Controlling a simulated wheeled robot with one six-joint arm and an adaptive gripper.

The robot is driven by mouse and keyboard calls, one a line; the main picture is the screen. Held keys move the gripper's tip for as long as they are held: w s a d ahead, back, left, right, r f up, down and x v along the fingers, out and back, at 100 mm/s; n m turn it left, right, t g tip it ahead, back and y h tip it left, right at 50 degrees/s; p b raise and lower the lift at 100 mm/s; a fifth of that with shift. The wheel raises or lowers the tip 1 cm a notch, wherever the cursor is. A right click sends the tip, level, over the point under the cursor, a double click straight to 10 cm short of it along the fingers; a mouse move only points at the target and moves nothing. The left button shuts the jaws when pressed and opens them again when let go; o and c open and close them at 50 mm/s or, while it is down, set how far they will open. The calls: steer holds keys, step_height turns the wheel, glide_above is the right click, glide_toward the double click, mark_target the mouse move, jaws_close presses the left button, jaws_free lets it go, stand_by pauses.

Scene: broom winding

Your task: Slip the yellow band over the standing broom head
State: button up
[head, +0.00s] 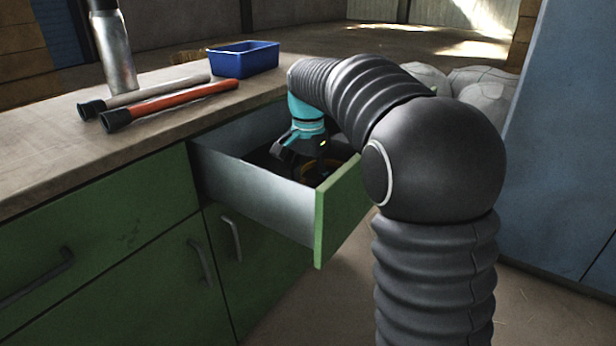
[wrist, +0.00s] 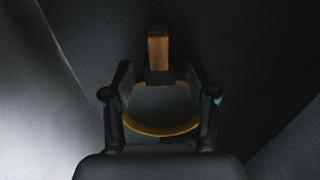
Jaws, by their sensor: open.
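The yellow band (wrist: 162,131) lies in the open drawer (head: 250,195). In the wrist view it shows as a ring, its near edge curving between my fingers. Part of it also shows in the head view (head: 308,168), mostly hidden by my gripper and the drawer front. My gripper (wrist: 160,78) is open, pointing down inside the drawer, with one finger on each side of the band. I cannot tell whether the fingers touch it. A brown block (wrist: 158,47) on a dark base stands beyond the ring. I cannot make out a standing broom head for certain.
The wooden counter (head: 60,165) holds a blue bin (head: 244,58), an orange-red handle (head: 175,103), a grey handle (head: 150,94) and a metal bottle (head: 113,50). The drawer's green front (head: 340,212) and grey walls surround my gripper. Pale sacks (head: 475,82) lie behind.

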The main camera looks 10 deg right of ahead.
steer(key=shift+f+b, duration=0.2)
steer(key=shift+b, duration=0.3)
step_height(320, 180, up, 13)
steer(key=p, duration=0.1)
steer(key=s+d+r+n+t+h+b, duration=0.2)
steer(key=s+d+r+t+h+b, duration=0.15)
steer(key=s+d+t, duration=0.95)
steer(key=s+a+f+n+g+y+p, duration=0.1)
steer(key=s+a+f+n+g, duration=0.2)
steer(key=s+a+f, duration=0.2)
steer(key=s+a+f+n+g+y+p, duration=0.2)
steer(key=s+a+f+n+g, duration=0.2)
steer(key=s+f, duration=0.7)
step_height(320, 180, down, 3)
steer(key=shift+s+a+f+p, duration=0.1)
steer(key=shift+s+a+p, duration=0.2)
steer(key=shift+a, duration=0.1)
steer(key=shift+y, duration=0.25)
